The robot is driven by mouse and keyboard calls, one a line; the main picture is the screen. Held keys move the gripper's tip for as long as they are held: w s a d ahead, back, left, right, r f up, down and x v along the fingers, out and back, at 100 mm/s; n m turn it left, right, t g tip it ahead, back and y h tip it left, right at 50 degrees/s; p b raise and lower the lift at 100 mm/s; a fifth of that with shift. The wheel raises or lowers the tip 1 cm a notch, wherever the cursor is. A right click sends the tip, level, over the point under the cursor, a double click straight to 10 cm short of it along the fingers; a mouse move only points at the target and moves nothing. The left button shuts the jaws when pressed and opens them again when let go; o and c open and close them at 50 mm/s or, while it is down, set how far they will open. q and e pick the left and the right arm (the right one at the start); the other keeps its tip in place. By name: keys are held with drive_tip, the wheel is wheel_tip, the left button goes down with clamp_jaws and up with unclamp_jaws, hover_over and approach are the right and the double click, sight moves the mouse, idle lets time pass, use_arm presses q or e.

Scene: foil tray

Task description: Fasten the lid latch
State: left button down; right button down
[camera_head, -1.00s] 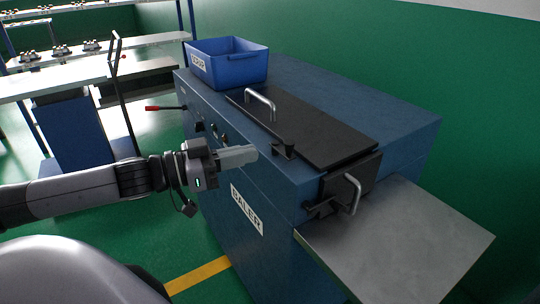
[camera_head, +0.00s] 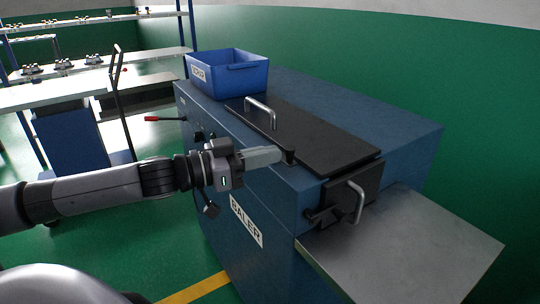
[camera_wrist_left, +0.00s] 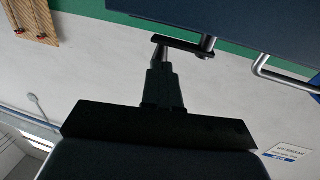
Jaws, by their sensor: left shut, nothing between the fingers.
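The black lid (camera_head: 325,143) lies flat and closed on top of the blue baler (camera_head: 400,125), with a silver bar handle (camera_head: 262,112). The dark lid latch (camera_head: 290,158) sits at the lid's near edge, partly hidden by my fingers. My left gripper (camera_head: 279,153) is shut and empty, its fingertips right at the latch; I cannot tell whether they touch. In the left wrist view the gripper's fingers (camera_wrist_left: 165,82) point up towards the latch's dark arm (camera_wrist_left: 183,45), which overlaps their tips. My right gripper is not in view.
A blue bin (camera_head: 228,74) stands on the baler's far end. A smaller black door (camera_head: 352,190) with a silver handle is on the end face, above a grey shelf (camera_head: 410,245). A red-tipped lever (camera_head: 165,119) juts from the front. Workbenches stand at the back left.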

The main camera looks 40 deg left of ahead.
use_arm(q)
drive_tip(key=shift+w+d, duration=0.2)
drive_tip(key=shift+w, duration=0.1)
drive_tip(key=shift+w+d, duration=0.1)
drive_tip(key=shift+r, duration=0.1)
idle(0.5)
drive_tip(key=shift+d+n+y+p, duration=0.15)
drive_tip(key=shift+n+y+p, duration=0.15)
drive_tip(key=shift+y+p, duration=0.1)
